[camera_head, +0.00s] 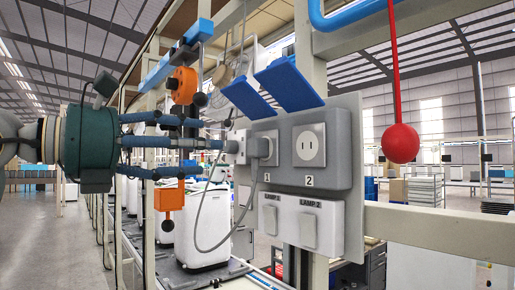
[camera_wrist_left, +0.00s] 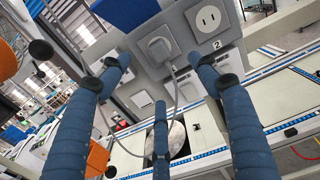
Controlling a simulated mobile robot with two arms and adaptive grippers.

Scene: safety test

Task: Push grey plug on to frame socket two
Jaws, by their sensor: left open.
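The grey plug (camera_head: 262,148) sits at socket one on the grey wall panel, with its cable hanging down in a loop. It also shows in the left wrist view (camera_wrist_left: 155,48). Socket two (camera_head: 309,146), to its right, is empty with two slots showing; it also shows in the left wrist view (camera_wrist_left: 208,19). My left gripper (camera_head: 212,147) is open, its blue fingers pointing at the panel left of the plug. In the left wrist view the fingers (camera_wrist_left: 158,76) spread around and below the plug, with nothing held. Contact cannot be told. My right gripper is not in view.
Lamp switches (camera_head: 309,231) sit below the sockets. Blue flaps (camera_head: 288,84) jut out above them. A red ball (camera_head: 401,143) hangs at right. Orange blocks (camera_head: 183,86) with dark knobs are near my left fingers. A beige rail (camera_head: 440,230) runs to the right.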

